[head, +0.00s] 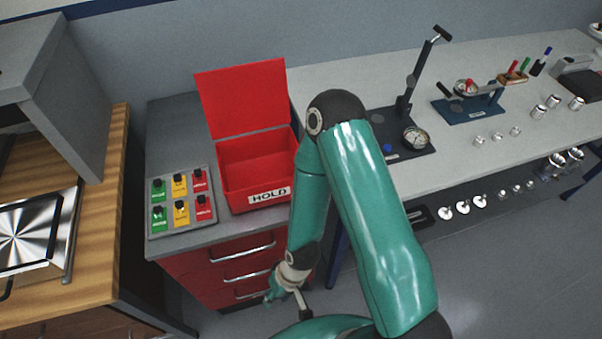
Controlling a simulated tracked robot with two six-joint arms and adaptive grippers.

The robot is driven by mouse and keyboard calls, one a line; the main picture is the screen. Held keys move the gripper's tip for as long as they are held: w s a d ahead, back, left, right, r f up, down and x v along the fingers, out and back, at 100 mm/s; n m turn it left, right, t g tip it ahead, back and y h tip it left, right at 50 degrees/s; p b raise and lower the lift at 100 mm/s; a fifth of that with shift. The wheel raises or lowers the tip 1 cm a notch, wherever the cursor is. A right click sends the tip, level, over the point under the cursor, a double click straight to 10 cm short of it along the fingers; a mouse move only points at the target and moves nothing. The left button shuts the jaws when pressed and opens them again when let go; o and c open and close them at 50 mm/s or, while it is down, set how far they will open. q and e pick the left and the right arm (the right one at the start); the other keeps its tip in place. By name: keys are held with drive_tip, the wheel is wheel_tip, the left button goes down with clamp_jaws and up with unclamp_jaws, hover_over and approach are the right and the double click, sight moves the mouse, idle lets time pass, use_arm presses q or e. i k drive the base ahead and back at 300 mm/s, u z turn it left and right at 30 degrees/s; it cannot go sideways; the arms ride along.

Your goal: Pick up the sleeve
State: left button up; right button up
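Several small silvery metal parts stand on the grey bench at the right. Larger cylinders (553,101) are towards the back, and smaller pieces (497,137) are nearer the front edge. I cannot tell which of these, if any, is the sleeve. My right gripper (287,299) hangs low in front of the red drawers, well away from these parts. It is small and partly hidden by my own arm, so I cannot tell whether its fingers are open or shut. My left gripper is out of view.
A lidded red HOLD box (257,172) stands open beside a button panel (181,201) on the drawer cabinet (222,275). The bench (345,77) carries a dial gauge stand (404,120) and a blue fixture (470,106). More metal parts (462,206) show below the bench's front edge.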

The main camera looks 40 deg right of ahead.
sight(576, 104)
drive_tip(key=u, duration=0.55)
drive_tip(key=i, duration=0.1)
drive_tip(key=z, duration=1.2)
drive_tip(key=k, duration=0.85)
drive_tip(key=z, duration=0.2)
drive_tip(key=i, duration=0.75)
drive_tip(key=u, duration=0.25)
drive_tip(key=k, duration=0.75)
drive_tip(key=z, duration=0.2)
